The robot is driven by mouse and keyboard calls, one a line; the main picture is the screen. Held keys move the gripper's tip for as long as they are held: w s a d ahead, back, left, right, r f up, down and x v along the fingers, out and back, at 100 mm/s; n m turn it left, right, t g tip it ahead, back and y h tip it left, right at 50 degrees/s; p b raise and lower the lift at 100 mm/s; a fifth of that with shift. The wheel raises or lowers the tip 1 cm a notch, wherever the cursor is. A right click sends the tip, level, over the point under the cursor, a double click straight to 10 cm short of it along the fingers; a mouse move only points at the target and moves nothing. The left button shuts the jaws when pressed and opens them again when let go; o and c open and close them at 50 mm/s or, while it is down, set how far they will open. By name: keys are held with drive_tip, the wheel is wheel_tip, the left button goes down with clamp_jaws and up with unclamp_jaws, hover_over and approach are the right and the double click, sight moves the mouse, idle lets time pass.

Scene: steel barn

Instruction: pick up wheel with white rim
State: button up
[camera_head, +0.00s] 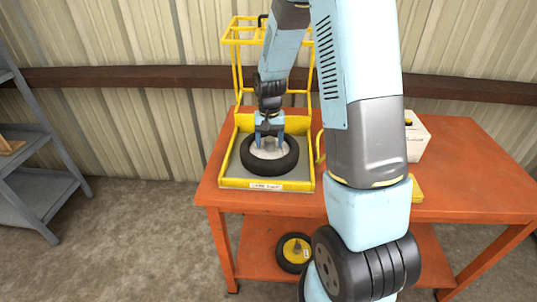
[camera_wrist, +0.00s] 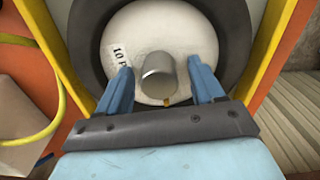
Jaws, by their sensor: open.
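The wheel with the white rim (camera_head: 269,160) lies flat in a yellow-edged grey tray on the orange table. It has a black tyre, and the wrist view shows its white rim (camera_wrist: 205,45) with a grey cylindrical hub in the middle and a printed label at the left. My gripper (camera_head: 269,143) is directly above the rim, pointing down. In the wrist view my blue gripper fingers (camera_wrist: 163,80) are open, one on each side of the hub. I cannot tell whether they touch it.
The yellow tray (camera_head: 225,182) has a label on its front edge and a yellow frame behind it. The orange table (camera_head: 465,200) is mostly bare at right, with a white box (camera_head: 417,140) nearer its middle. A yellow-rimmed wheel (camera_head: 296,251) rests on the lower shelf. Grey shelving (camera_head: 45,180) stands left.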

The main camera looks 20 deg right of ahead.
drive_tip(key=shift+c, duration=0.5)
clamp_jaws()
idle(0.8)
